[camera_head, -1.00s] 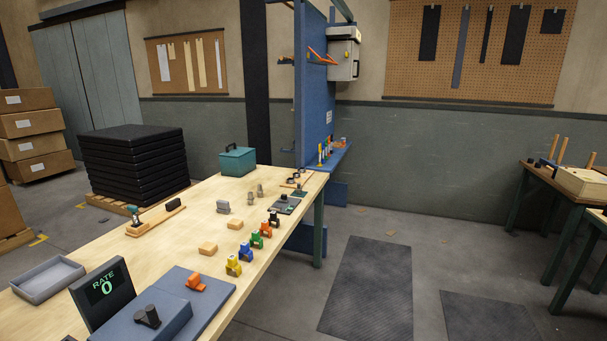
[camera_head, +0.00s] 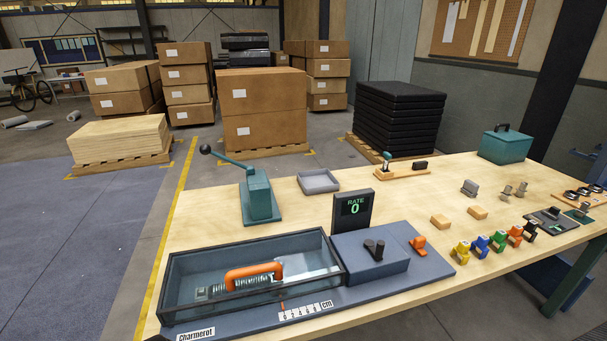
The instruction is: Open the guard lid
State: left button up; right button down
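The guard (camera_head: 330,252) is a long clear-sided box with a dark frame, at the left of a blue-grey machine base (camera_head: 425,275) on the near part of the bench. Its frame lies level and looks closed, though the clear top is hard to make out. A spring (camera_head: 238,285) and an orange bar-shaped handle (camera_head: 253,272) show within its outline; I cannot tell if the handle is inside or on the lid. A block with a dark two-knob control (camera_head: 374,249) and a display reading RATE 0 (camera_head: 353,209) stand to its right. Neither gripper is in view.
A teal lever press (camera_head: 259,195) stands behind the guard, with a grey tray (camera_head: 318,181) beside it. An orange piece (camera_head: 418,244) sits at the base's right end. Several coloured clips (camera_head: 497,240) and two wooden blocks (camera_head: 440,222) lie further right.

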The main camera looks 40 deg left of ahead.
aim_at(276, 267)
jog(key=u, duration=0.9)
